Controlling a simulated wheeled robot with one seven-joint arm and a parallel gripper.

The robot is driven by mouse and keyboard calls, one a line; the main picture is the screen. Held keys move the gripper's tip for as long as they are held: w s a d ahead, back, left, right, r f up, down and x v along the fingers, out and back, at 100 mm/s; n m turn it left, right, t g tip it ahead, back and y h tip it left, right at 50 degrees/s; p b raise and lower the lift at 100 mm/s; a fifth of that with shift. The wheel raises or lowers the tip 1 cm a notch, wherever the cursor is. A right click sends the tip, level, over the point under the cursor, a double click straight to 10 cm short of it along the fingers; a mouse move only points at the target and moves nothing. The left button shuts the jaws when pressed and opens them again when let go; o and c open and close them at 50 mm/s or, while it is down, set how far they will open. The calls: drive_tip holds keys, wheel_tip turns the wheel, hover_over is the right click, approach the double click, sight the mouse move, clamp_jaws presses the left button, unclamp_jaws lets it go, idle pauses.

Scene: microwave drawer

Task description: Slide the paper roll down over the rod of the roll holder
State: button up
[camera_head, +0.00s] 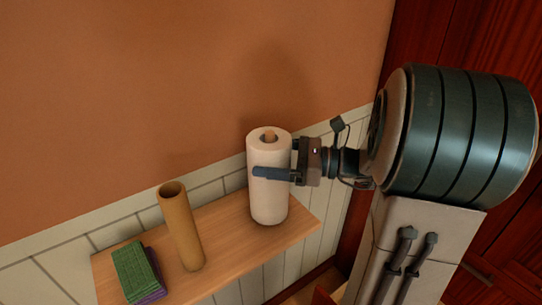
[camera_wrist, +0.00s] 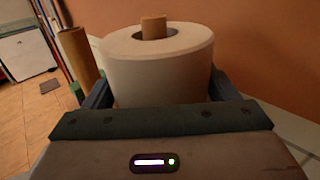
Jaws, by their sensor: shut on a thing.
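The white paper roll (camera_head: 268,200) stands upright on the right part of the wooden shelf. The tip of the rod (camera_head: 269,135) sticks up through the hole at the top of the roll. In the wrist view, the paper roll (camera_wrist: 160,75) fills the middle and the wooden rod tip (camera_wrist: 153,27) rises from its centre. My gripper (camera_head: 272,173) reaches in from the right and is shut around the roll, about mid-height, with a finger on each side. The rest of the roll holder, including its base, is hidden by the roll.
A brown cardboard tube (camera_head: 181,228) stands on the shelf (camera_head: 225,243) left of the roll; it also shows in the wrist view (camera_wrist: 77,58). Green and purple folded cloths (camera_head: 136,270) lie at the shelf's left end. The wall (camera_head: 180,90) is close behind.

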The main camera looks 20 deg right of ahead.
drive_tip(key=o, duration=1.3)
